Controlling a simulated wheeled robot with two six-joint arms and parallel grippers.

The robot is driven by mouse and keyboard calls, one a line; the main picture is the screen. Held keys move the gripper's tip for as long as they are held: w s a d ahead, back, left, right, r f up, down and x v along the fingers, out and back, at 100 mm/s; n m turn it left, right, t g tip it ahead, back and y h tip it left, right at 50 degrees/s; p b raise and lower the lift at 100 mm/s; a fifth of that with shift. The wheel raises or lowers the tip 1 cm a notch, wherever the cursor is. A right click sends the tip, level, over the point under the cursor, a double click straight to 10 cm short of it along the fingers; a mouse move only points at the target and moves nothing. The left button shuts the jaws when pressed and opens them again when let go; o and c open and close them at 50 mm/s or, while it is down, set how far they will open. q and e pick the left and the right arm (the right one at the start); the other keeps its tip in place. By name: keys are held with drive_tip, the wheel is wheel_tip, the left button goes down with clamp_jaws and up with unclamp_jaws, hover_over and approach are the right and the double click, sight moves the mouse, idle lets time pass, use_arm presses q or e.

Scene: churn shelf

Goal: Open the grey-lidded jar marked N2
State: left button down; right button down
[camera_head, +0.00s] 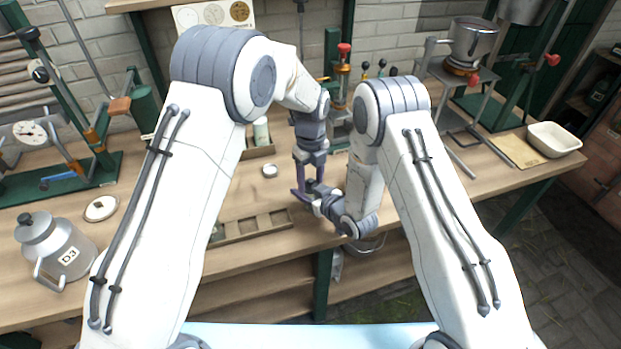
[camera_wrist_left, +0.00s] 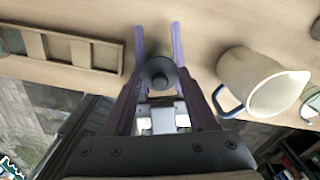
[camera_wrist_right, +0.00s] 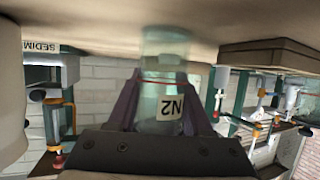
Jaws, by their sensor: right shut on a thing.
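The N2 jar (camera_wrist_right: 165,60) is clear glass with a white label and shows upside down in the right wrist view. My right gripper (camera_wrist_right: 163,90) is shut on it, a finger on each side. A dark grey round lid with a knob (camera_wrist_left: 158,76) lies between the fingers of my left gripper (camera_wrist_left: 158,40). Those fingers look open around it; contact is hard to judge. In the head view my left gripper (camera_head: 304,190) points down over the table's front edge. My right gripper is close by there, and the jar is mostly hidden by the arms.
A compartmented wooden tray (camera_head: 238,238) lies at the table's front. A metal can marked D3 (camera_head: 55,250) stands at the left. A cream pitcher with a blue handle (camera_wrist_left: 262,80) is right of my left gripper in its wrist view. A pot (camera_head: 472,42) stands at the back right.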

sight(311, 180)
use_arm(q)
drive_tip(key=shift+r, duration=0.2)
idle(0.5)
drive_tip(key=shift+r, duration=0.9)
drive_tip(key=shift+r, duration=2)
use_arm(e)
drive_tip(key=shift+c, duration=1.2)
unclamp_jaws()
drive_tip(key=shift+s+d, duration=0.1)
